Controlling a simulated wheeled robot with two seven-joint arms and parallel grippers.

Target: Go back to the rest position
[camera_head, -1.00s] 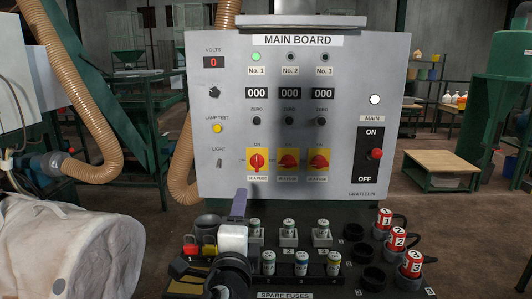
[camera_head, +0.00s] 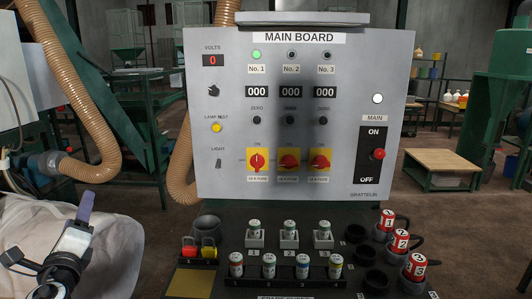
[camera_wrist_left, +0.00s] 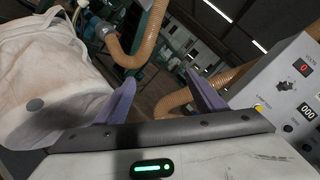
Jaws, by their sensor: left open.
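My left gripper (camera_head: 84,208) is at the lower left of the head view, in front of the pale bulk bag (camera_head: 30,235). In the left wrist view its two purple fingers stand apart with nothing between them (camera_wrist_left: 163,98). The bag (camera_wrist_left: 45,75) fills the left of that view; I cannot tell whether the left finger touches it. My right gripper is not in view.
The grey main board (camera_head: 230,120) stands upright ahead, with its first lamp lit green. Before it is a dark bench with padlocks (camera_head: 198,247), several fuses (camera_head: 269,265) and red numbered plugs (camera_head: 400,240). A tan hose (camera_head: 95,90) hangs at left.

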